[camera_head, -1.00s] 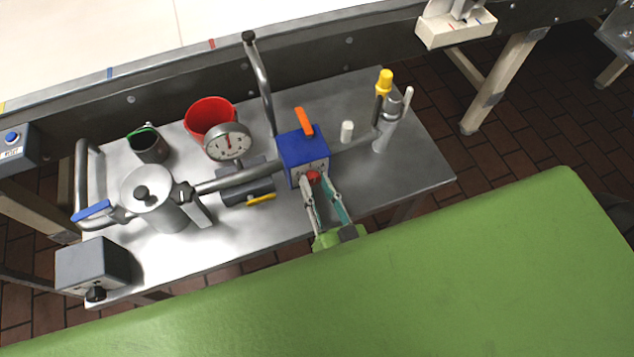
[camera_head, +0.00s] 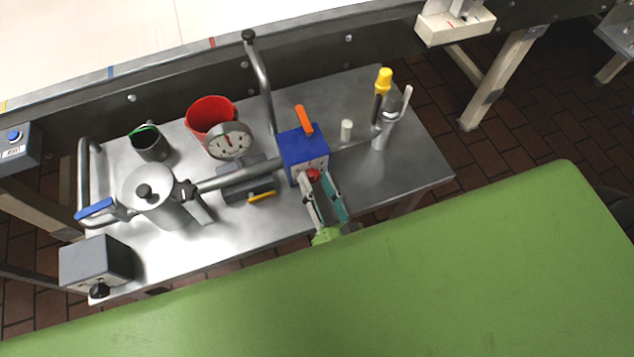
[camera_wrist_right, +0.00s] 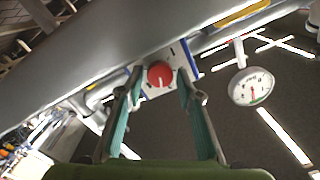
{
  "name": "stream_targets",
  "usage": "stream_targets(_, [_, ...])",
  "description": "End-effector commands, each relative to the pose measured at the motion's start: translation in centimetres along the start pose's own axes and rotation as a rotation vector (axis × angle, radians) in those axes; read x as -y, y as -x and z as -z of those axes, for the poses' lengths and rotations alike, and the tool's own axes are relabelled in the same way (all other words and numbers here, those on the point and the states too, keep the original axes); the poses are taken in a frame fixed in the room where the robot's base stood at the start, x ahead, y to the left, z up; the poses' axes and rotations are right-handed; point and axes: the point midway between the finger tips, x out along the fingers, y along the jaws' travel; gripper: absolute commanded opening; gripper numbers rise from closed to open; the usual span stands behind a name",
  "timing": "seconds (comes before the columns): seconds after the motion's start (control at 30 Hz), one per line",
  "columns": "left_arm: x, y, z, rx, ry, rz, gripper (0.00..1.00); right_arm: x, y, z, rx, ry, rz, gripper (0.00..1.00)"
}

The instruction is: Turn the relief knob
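The red relief knob (camera_head: 313,175) sits on the white front face of a blue box (camera_head: 303,148) mounted on a pipe on the metal bench. In the right wrist view the round knob (camera_wrist_right: 160,74) shows a white mark near its lower edge. My right gripper (camera_head: 318,183) reaches up to it from the front. In the right wrist view its fingertips (camera_wrist_right: 159,80) are on either side of the knob. They look open, with a small gap on each side; contact cannot be seen. My left gripper is not in view.
A dial gauge (camera_head: 231,140), a red bucket (camera_head: 208,117) and a steel pot (camera_head: 158,198) stand left of the box. A yellow-capped tap (camera_head: 383,80) is at right. A green surface (camera_head: 440,260) fills the foreground.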

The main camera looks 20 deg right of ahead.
Motion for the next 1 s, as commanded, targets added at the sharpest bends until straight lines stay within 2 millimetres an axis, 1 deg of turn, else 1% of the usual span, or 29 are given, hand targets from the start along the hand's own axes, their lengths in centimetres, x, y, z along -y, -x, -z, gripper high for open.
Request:
stream_targets(0.33, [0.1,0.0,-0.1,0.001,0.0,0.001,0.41,0.0,0.1,-0.1,0.002,0.001,0.0,0.41])
stream_targets(0.47, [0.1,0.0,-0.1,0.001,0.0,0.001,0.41,0.0,1.0,-0.1,0.005,0.002,0.0,0.41])
stream_targets(0.57, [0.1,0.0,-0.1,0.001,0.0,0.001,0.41,-0.1,2.6,-0.2,0.007,0.003,-0.001,0.41])
stream_targets(0.8, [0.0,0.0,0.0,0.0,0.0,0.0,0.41,-0.1,7.8,-0.2,0.006,0.001,-0.001,0.41])
stream_targets(0.9, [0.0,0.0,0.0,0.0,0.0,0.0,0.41,-0.1,9.6,-0.1,0.005,0.002,0.0,0.41])
stream_targets(1.0, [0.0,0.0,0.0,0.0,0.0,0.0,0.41,-0.1,10.9,-0.1,0.004,0.002,-0.001,0.41])
